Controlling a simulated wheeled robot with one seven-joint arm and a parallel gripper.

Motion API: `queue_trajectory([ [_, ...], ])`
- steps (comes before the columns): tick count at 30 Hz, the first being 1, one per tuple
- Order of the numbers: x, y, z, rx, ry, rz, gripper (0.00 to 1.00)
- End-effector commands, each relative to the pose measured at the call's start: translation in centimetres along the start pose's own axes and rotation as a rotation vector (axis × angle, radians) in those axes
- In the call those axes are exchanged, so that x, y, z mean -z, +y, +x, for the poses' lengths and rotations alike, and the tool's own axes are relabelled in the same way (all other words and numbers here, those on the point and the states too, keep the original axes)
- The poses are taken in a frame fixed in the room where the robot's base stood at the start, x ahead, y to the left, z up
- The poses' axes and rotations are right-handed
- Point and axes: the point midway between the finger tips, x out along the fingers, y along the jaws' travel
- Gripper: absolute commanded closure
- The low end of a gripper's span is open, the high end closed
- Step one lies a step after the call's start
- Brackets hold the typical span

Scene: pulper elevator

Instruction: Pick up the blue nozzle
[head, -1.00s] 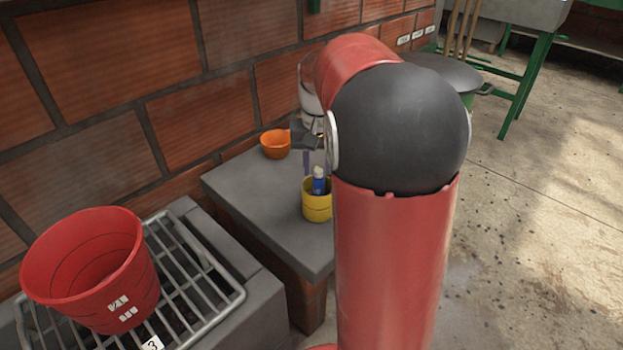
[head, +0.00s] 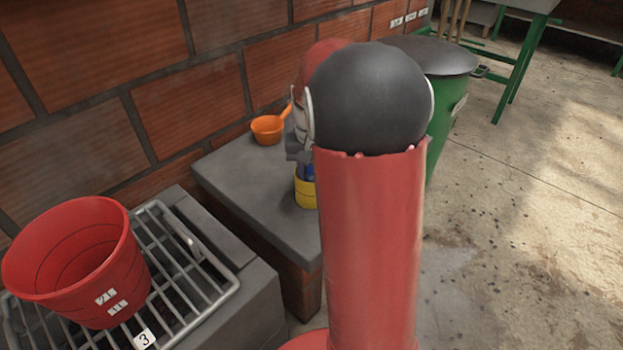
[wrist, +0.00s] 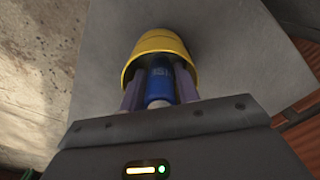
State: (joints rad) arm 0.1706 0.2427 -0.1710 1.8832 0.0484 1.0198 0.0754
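The blue nozzle (wrist: 160,85) stands in a yellow cup (wrist: 158,46), with its pale end toward my wrist. The nozzle is a small blue patch in the head view (head: 309,172), above the yellow cup (head: 305,194) on the grey ledge. My gripper (wrist: 159,78) is over the cup, its two purple fingers on either side of the nozzle and reaching into the cup's mouth. The fingers look open, with little room between them and the nozzle. The fingertips are hidden in the cup. My arm hides part of the cup in the head view.
An orange scoop (head: 268,129) lies on the grey ledge (head: 250,200) near the brick wall. A red bucket (head: 75,265) stands on a metal grate (head: 190,270) at the left. A green bin (head: 440,115) with a dark lid is behind my arm. Open floor lies right.

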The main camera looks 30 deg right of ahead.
Motion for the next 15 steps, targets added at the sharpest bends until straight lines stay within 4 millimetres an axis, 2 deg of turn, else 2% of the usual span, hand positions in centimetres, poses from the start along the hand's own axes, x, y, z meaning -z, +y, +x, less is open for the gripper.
queue_trajectory([
  [2, 0.00, 0.00, -0.03, 0.000, 0.000, 0.000, 0.69],
  [9, 0.01, 0.00, -0.06, 0.000, 0.001, 0.000, 0.97],
  [15, 0.01, 0.00, -0.11, 0.000, 0.001, 0.000, 0.97],
])
